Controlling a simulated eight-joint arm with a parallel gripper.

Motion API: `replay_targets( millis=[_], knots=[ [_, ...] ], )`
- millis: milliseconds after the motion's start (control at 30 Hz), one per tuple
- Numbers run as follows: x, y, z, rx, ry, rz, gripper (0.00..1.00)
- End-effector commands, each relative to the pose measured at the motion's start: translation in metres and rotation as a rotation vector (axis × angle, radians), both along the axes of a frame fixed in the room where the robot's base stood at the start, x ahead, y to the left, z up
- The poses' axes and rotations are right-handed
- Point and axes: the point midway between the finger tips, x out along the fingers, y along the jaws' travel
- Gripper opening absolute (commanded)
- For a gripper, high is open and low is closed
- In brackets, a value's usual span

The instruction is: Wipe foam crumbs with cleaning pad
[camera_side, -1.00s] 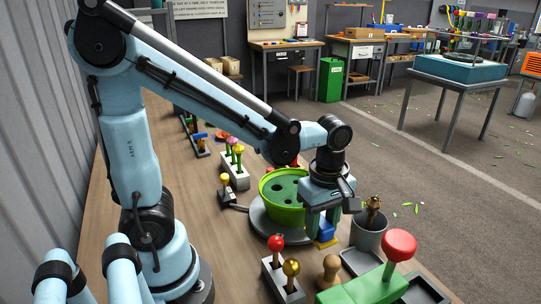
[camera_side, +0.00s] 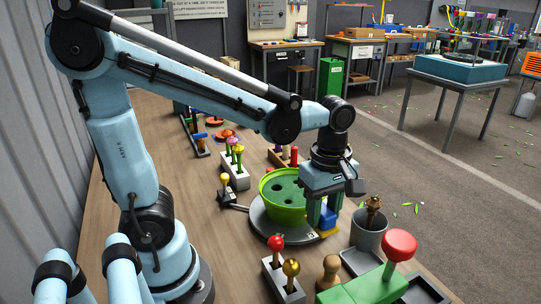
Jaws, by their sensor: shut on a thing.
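My gripper (camera_side: 325,213) is shut on a blue cleaning pad (camera_side: 329,217), just right of a green bowl-like holder with dark holes (camera_side: 292,211). A yellow part (camera_side: 322,237) shows at the pad's lower end, low over the right edge of a grey round plate (camera_side: 264,223). I cannot tell whether the pad touches the plate. Foam crumbs cannot be made out at this size, and the fingers hide part of the pad.
A grey pot (camera_side: 367,231) stands close to the right of my gripper. A block with red and gold knobs (camera_side: 281,280), a wooden peg (camera_side: 328,272) and a green block with a red knob (camera_side: 370,287) stand in front. A grey block with colored tulips (camera_side: 236,178) is left.

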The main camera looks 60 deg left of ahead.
Motion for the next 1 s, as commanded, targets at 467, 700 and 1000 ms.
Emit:
replay_targets(
  millis=[467,700,1000],
  knots=[
    [0.007,0.011,0.051,0.000,0.000,0.034,0.14],
    [0.036,0.061,0.057,0.000,0.000,0.173,0.14],
    [0.063,0.181,0.060,0.000,0.000,0.440,0.14]
  ],
)
